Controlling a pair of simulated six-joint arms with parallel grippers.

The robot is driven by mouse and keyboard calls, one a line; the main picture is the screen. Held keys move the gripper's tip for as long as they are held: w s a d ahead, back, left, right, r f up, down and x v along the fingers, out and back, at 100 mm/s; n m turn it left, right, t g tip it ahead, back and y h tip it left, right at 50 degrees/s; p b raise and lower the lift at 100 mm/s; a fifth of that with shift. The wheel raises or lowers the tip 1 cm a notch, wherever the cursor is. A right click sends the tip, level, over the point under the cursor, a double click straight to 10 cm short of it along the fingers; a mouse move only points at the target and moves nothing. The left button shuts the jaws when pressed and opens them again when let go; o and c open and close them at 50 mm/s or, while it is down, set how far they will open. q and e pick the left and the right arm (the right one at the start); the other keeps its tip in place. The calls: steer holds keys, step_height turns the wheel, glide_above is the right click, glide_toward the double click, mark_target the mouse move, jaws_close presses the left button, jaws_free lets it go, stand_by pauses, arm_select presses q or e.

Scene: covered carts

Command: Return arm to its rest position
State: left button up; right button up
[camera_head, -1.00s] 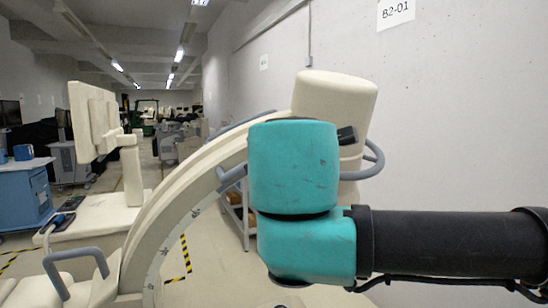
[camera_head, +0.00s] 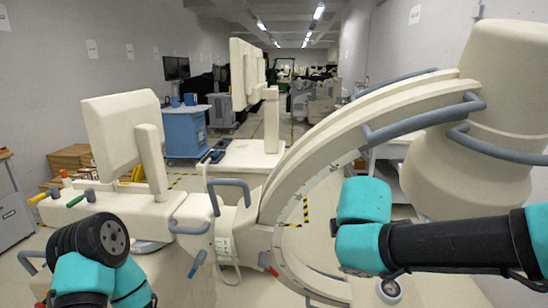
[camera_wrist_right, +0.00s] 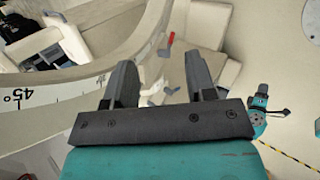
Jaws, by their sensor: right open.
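My right arm (camera_head: 440,245) comes in from the right in the head view, with teal joints and a black link. It lies in front of the curved beige C-arm (camera_head: 330,150). My right gripper (camera_wrist_right: 160,80) shows in the right wrist view with its two dark fingers apart and nothing between them. My left arm (camera_head: 90,265) shows at the lower left as teal joints with a round black end cap. Its gripper cannot be made out.
Beige monitors (camera_head: 122,135) on a cart stand at left, with grey handles near my left arm. The C-arm's thick beige head (camera_head: 470,170) stands close above my right arm. A blue cart (camera_head: 184,132) is farther back. An aisle runs between pale walls.

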step_height(320, 180, down, 28)
steer(key=s+m+g+y, duration=0.3)
steer(key=m+g+y, duration=0.1)
steer(key=m+g, duration=0.25)
steer(key=s+d+f+m, duration=0.1)
steer(key=s+f+m, duration=0.3)
steer(key=f, duration=0.3)
steer(key=s+d+f+m, duration=0.2)
steer(key=s+f+m, duration=0.2)
steer(key=f, duration=0.3)
steer(key=s+d+f+m+y, duration=0.1)
steer(key=s+d+f+m, duration=0.1)
steer(key=s+f+m, duration=0.2)
step_height(320, 180, down, 3)
steer(key=shift+s+f+m, duration=0.1)
steer(key=shift+s+m, duration=0.1)
steer(key=shift+m, duration=0.45)
arm_select(q)
steer(key=shift+c, duration=0.2)
